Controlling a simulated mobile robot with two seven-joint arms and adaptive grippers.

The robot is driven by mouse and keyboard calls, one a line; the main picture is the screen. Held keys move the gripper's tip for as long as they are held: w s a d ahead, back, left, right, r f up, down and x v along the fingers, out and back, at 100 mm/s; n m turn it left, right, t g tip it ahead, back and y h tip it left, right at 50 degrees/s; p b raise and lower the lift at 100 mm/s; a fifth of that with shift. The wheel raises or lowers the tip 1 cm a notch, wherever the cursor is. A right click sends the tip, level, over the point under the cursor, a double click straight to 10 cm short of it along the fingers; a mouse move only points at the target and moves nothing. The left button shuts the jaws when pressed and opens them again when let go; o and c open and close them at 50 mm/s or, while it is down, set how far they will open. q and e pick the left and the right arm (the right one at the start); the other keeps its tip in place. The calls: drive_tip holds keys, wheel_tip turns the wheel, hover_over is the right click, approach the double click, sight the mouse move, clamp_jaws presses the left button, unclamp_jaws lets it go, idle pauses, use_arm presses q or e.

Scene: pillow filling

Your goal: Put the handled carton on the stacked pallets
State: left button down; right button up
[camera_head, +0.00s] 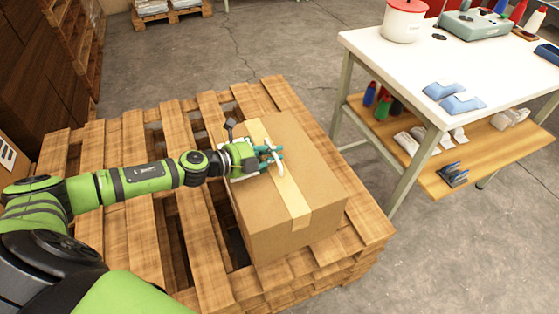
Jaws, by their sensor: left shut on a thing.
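The carton (316,187) is a brown cardboard box with a pale tape strip over its top. It is at the right side of the stacked wooden pallets (139,250), low over or on their slats; I cannot tell if its underside touches them. My left gripper (270,156) is at the middle of the carton's top, on the tape strip, shut on its handle. The gripper hides most of the handle. My right gripper is not in view.
A white-topped workbench (408,69) with a wooden lower shelf (481,160) stands at the right, close to the pallets. It holds a red-lidded pot (404,20) and folded blue items (461,103). Tall brown stacks stand at the left. The left pallet slats are bare.

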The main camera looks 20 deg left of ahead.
use_arm(q)
drive_tip(key=shift+w+a+f, duration=0.1)
drive_tip(key=shift+w+a, duration=0.35)
drive_tip(key=shift+w, duration=0.05)
drive_tip(key=shift+f+b, duration=0.65)
drive_tip(key=shift+f, duration=1.4)
drive_tip(key=c, duration=1.3)
unclamp_jaws()
drive_tip(key=shift+s+f, duration=0.15)
drive_tip(key=shift+f, duration=0.1)
drive_tip(key=shift+o, duration=0.3)
drive_tip(key=shift+r, duration=0.15)
drive_tip(key=b+v, duration=0.1)
drive_tip(key=v, duration=0.9)
drive_tip(key=shift+s, duration=0.1)
drive_tip(key=shift+v, duration=0.95)
